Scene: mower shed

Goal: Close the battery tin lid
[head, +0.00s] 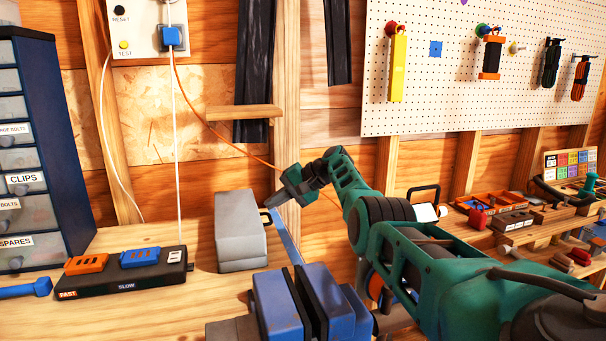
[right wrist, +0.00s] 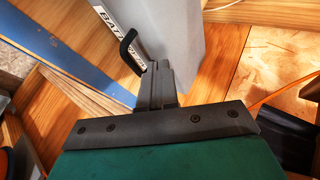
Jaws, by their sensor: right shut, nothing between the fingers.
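The grey battery tin (head: 240,222) stands on the bench left of my right gripper. It also shows in the right wrist view (right wrist: 180,32), with a white label partly reading "BAT". A seam runs low around its front; its lid looks down, but I cannot tell whether it is fully closed. A dark hooked piece (right wrist: 129,50) sticks out beside the label. My right gripper (head: 272,203) is shut and empty, its fingertips close to the tin's right side; I cannot tell whether they touch. My left gripper is not in view.
A blue vise-like block (head: 280,303) stands in front, with a long blue strip (head: 285,238) behind it. A charger (head: 125,272) with orange and blue packs sits left of the tin. A drawer cabinet (head: 35,150) stands far left. Bench space between charger and tin is narrow.

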